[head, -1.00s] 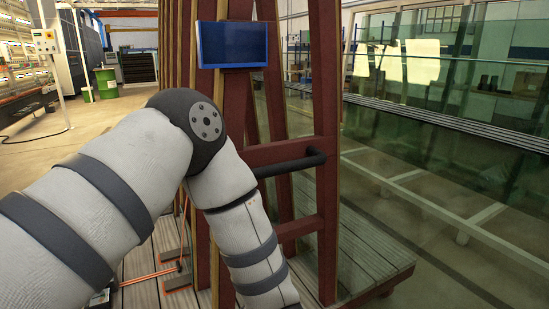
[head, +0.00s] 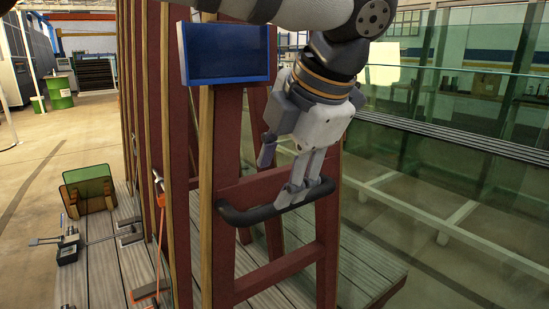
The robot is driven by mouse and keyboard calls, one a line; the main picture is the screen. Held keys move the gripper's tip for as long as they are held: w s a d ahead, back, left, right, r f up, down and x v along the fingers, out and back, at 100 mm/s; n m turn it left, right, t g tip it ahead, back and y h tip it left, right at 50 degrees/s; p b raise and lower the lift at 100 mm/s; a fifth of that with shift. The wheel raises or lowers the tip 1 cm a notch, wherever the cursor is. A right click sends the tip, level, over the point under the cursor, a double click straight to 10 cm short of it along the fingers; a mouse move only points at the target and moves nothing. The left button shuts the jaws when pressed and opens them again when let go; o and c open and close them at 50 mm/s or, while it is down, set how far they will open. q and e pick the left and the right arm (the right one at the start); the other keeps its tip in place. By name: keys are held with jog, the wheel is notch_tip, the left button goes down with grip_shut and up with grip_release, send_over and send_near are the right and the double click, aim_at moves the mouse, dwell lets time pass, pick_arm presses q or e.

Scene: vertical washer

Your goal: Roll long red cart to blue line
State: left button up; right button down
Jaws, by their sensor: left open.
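The long red cart (head: 228,140) is a tall dark-red frame with yellow-edged posts on a grey plank deck (head: 360,270). A black handle bar (head: 250,215) sticks out from its near end, below a blue tray (head: 226,52). My left gripper (head: 293,175) points down from above and is open, with its fingertips at the right part of the handle. They overlap the bar in the picture; I cannot tell whether they touch it. My right gripper is not in view. No blue line on the floor is visible.
Large glass panes (head: 440,130) stand along the right side. A green pane piece (head: 88,188), tools (head: 70,245) and an orange strap (head: 160,220) are on the deck's left.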

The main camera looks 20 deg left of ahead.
aim_at(263, 209)
pick_arm(q)
jog(key=x, duration=1.1)
jog(key=shift+f, duration=0.1)
grip_shut()
